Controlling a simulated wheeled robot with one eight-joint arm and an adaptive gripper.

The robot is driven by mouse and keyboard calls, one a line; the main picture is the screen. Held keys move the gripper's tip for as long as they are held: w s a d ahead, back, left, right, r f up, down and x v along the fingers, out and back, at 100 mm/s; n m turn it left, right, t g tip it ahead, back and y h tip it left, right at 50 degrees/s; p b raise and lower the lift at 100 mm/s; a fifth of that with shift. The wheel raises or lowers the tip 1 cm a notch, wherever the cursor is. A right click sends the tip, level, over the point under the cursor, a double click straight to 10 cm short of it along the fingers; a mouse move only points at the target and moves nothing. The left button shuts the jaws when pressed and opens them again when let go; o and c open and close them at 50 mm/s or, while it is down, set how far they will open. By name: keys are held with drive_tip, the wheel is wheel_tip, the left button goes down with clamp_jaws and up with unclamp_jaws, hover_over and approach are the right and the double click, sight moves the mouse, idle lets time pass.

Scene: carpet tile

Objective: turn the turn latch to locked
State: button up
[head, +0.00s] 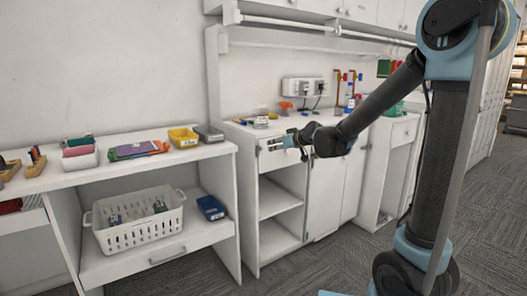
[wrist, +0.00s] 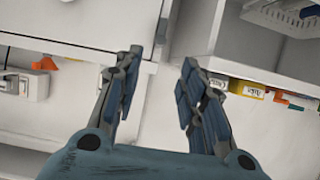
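My gripper (head: 272,146) reaches to the upper front of the middle white cabinet (head: 249,200) in the head view. In the wrist view, my gripper (wrist: 155,85) has its two blue-grey fingers spread apart with nothing between them. Its fingertips point toward white furniture fronts and a gap between them. I cannot make out the turn latch for certain in either view. A small grey upright fitting (wrist: 163,24) shows beyond the fingers in the wrist view, but I cannot tell whether it is the latch. My gripper hides part of the cabinet's upper front in the head view.
A white shelf unit (head: 200,153) at left bears trays and stationery. A white basket (head: 136,232) and a blue box (head: 211,208) sit on its lower level. A power strip (head: 303,87) is on the wall behind the middle counter. Grey carpet floor (head: 315,268) is open in front.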

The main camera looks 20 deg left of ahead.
sight(261, 148)
drive_tip(key=x, duration=1.2)
drive_tip(key=shift+w+a+f, duration=0.1)
drive_tip(key=shift+w+a, duration=0.05)
drive_tip(key=shift+c, duration=0.4)
